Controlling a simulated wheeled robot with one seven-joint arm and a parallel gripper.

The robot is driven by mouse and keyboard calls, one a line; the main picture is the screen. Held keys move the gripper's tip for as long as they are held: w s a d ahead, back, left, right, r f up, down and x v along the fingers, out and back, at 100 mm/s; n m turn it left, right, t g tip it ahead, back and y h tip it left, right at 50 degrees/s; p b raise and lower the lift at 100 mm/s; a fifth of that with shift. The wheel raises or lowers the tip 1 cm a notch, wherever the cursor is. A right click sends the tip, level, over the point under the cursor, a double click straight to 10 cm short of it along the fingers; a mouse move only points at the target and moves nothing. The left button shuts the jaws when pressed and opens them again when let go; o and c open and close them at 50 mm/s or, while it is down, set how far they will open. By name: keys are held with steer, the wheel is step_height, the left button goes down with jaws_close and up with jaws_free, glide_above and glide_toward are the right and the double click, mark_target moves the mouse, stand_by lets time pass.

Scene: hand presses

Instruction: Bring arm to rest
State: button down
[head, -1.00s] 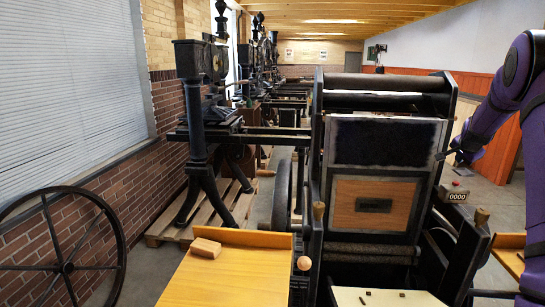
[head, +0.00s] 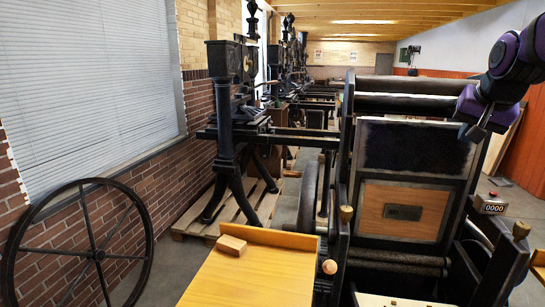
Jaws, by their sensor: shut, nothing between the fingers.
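My arm, purple and black, enters at the upper right of the head view. My gripper (head: 472,134) hangs down at its end, in front of the upper right part of the hand press (head: 405,215). Its fingers look together and hold nothing. It appears apart from the press, though the exact depth is hard to tell. The press has a dark inked bed above an orange wooden block (head: 404,203) with a small dark plate on it.
A yellow table (head: 245,278) with a small wooden block (head: 231,245) stands front left. A counter box (head: 491,206) reading 0000 with a red button sits right of the press. A large spoked wheel (head: 98,254) leans by the brick wall. More presses stand behind.

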steer(key=s+a+f+n, duration=0.1)
steer(key=s+a+n, duration=0.1)
steer(key=s, duration=0.6)
steer(key=s+a+f+n+g, duration=0.1)
steer(key=s+a+f+n, duration=0.1)
steer(key=s+a, duration=0.3)
steer(key=s+a+f+n+y, duration=0.1)
steer(key=s+a, duration=0.3)
steer(key=s, duration=0.6)
steer(key=shift+s+f+n, duration=0.4)
steer(key=shift+f+n, duration=0.2)
steer(key=shift+n, duration=0.2)
